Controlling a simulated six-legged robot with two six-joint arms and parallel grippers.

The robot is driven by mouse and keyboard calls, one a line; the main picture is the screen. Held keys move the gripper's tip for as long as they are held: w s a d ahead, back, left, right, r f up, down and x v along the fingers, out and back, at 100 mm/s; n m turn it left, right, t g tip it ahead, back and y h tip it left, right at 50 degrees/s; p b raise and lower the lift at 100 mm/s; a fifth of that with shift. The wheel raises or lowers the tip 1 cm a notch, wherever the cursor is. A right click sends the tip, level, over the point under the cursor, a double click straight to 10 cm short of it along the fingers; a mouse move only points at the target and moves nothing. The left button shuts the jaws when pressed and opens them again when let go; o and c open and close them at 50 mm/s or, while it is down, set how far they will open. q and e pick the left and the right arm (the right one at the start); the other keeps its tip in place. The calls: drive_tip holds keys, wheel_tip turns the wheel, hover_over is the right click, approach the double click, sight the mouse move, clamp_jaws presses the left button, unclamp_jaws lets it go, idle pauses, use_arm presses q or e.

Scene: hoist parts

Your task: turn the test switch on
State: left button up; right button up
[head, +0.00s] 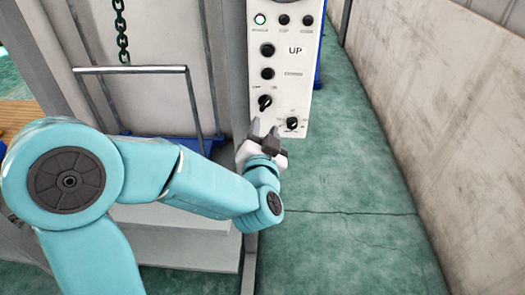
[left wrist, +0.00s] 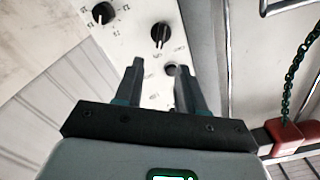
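A white control panel (head: 287,35) hangs upright near the picture's middle. Low on it are two black rotary switches: one at left (head: 265,102) with a tilted handle, and one lower right (head: 292,123) ringed by small marks. Their lettering is too small to tell which is the test switch. My left gripper (head: 263,128) is just below the left switch in the picture. In the left wrist view, where the panel appears upside down, its fingers (left wrist: 160,66) are apart with nothing between them. The left switch (left wrist: 160,33) shows beyond the tips, the lower right one (left wrist: 103,13) off to the left.
A green chain (head: 122,30) and a metal bar handle (head: 130,70) are at left. A pale wall (head: 440,110) stands right, with clear green floor before it.

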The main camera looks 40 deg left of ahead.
use_arm(q)
drive_tip(key=b+v, duration=0.2)
drive_tip(key=v, duration=0.4)
drive_tip(key=shift+s+b, duration=0.25)
drive_tip(key=shift+b, duration=0.1)
drive_tip(key=shift+d, duration=0.1)
